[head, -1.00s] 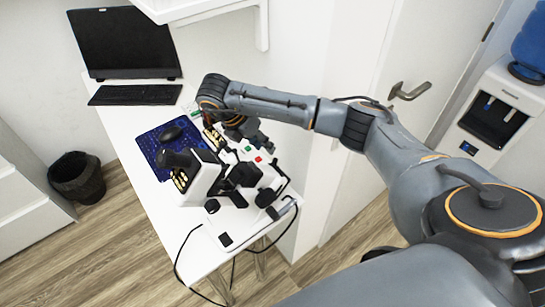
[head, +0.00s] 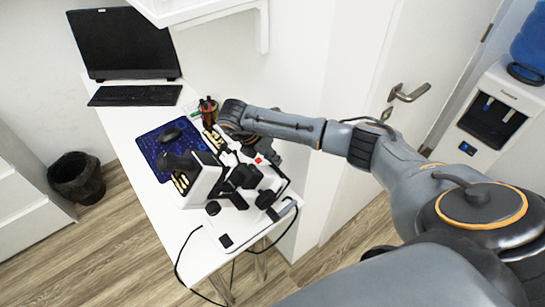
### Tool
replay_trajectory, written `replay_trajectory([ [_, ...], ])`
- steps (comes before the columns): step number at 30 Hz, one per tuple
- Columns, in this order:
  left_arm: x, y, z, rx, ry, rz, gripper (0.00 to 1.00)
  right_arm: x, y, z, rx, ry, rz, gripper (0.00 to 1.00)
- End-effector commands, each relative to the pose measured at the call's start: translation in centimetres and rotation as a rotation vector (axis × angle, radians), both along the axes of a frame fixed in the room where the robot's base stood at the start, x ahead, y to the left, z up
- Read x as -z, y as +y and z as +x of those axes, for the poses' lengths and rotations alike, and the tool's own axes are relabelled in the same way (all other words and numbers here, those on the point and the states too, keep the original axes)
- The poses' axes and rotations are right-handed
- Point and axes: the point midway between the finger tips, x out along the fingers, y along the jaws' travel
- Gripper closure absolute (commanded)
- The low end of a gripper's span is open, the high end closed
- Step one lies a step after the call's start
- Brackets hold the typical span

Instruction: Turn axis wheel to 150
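The white and black eye-test device (head: 205,183) stands on the white desk, with several dark knobs and a red button (head: 259,160) on top. I cannot tell which part is the axis wheel, and no 150 marking is readable. My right arm comes in from the right, and its wrist bends down behind the device's far side. My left gripper is out of view.
The desk (head: 135,140) also holds a monitor (head: 120,42), a keyboard (head: 135,95), a mouse (head: 170,134) on a blue mat (head: 150,146) and a dark reddish holder (head: 208,112). Cables hang off the front. A wall shelf (head: 200,8) overhangs. A door (head: 420,60) stands right.

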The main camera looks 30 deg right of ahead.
Motion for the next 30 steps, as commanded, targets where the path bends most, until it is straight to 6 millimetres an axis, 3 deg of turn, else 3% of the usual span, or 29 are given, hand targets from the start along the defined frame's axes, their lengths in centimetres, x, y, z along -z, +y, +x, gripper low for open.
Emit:
replay_trajectory([
  [5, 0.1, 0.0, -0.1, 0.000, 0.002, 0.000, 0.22, 0.0, 0.0, 0.0, -0.001, 0.002, 0.000, 1.00],
  [12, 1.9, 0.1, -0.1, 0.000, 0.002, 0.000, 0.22, 0.5, 0.3, 0.7, -0.073, 0.072, -0.007, 1.00],
  [21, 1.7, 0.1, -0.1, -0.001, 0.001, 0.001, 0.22, 0.2, 0.3, 0.8, -0.083, 0.083, -0.008, 1.00],
  [22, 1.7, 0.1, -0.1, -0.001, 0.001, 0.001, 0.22, 0.2, 0.3, 0.8, -0.082, 0.082, -0.008, 0.86],
  [25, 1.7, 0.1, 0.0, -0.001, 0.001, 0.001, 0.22, 0.2, 0.3, 0.8, -0.082, 0.082, -0.008, 0.67],
  [30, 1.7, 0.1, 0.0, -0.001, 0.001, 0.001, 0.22, 0.2, 0.3, 0.8, -0.083, 0.082, -0.006, 0.67],
])
